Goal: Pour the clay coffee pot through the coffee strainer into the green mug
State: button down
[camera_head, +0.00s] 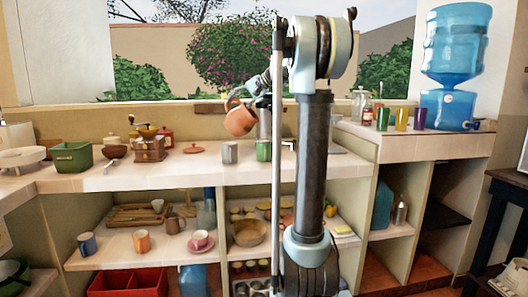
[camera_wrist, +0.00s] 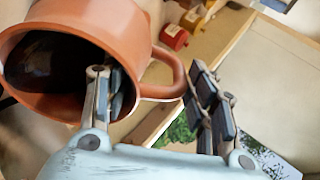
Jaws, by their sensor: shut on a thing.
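The clay coffee pot (camera_head: 240,121) is held in the air above the counter, tilted, up and left of the green mug (camera_head: 263,150). In the wrist view the orange-brown pot (camera_wrist: 142,50) shows its open mouth and dark inside; I cannot tell how full it is. My gripper (camera_wrist: 155,98) is shut on the pot at its handle side, with one finger overlapping the mouth and the other beyond the handle; it is small in the head view (camera_head: 250,88). I cannot make out the coffee strainer.
A grey mug (camera_head: 230,152) stands left of the green mug. A clay lid (camera_head: 194,149), a coffee grinder (camera_head: 149,147) and a green bin (camera_head: 72,157) are further left. Coloured cups (camera_head: 401,118) and a water dispenser (camera_head: 456,65) stand right on a raised counter.

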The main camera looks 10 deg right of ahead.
aim_at(225, 104)
jog(key=shift+d+y+p, duration=0.3)
jog(key=shift+y+p, duration=0.1)
jog(key=shift+p, duration=0.35)
dwell(1.5)
jog(key=shift+r, duration=0.1)
jog(key=a+h, duration=0.2)
jog(key=shift+w+a+f+g+h, duration=0.25)
jog(key=shift+w+a+g+h, duration=0.05)
jog(key=shift+a+h, duration=0.1)
jog(key=shift+w+a+f+n+g+h+b, duration=0.15)
jog(key=shift+w+a+f+g+h+b, duration=0.05)
jog(key=shift+a+h+b, duration=0.3)
jog(key=shift+w+a+f+n+g+h+b, duration=0.2)
jog(key=shift+a+h+b, duration=0.2)
jog(key=shift+a, duration=0.2)
jog(key=shift+w+a+f+h+b, duration=0.1)
jog(key=shift+a+f+h+b, duration=0.1)
jog(key=shift+a+h+b, duration=0.2)
jog(key=shift+w+a+f+h+b, duration=0.1)
jog(key=shift+a+f+h+b, duration=0.15)
jog(key=shift+a, duration=0.2)
jog(key=shift+w+a+f+n+g+h+b, duration=0.15)
jog(key=shift+a+f+g+h+b, duration=0.1)
jog(key=shift+a+f+h+b, duration=0.35)
jog(key=shift+w+a+f+g+h+b, duration=0.2)
jog(key=shift+a+f+h+b, duration=0.35)
jog(key=shift+h, duration=0.15)
jog(key=shift+w+a+f+n+g+h+b, duration=0.15)
jog(key=shift+a+f+g+h+b, duration=0.1)
jog(key=shift+a+f+h+b, duration=0.35)
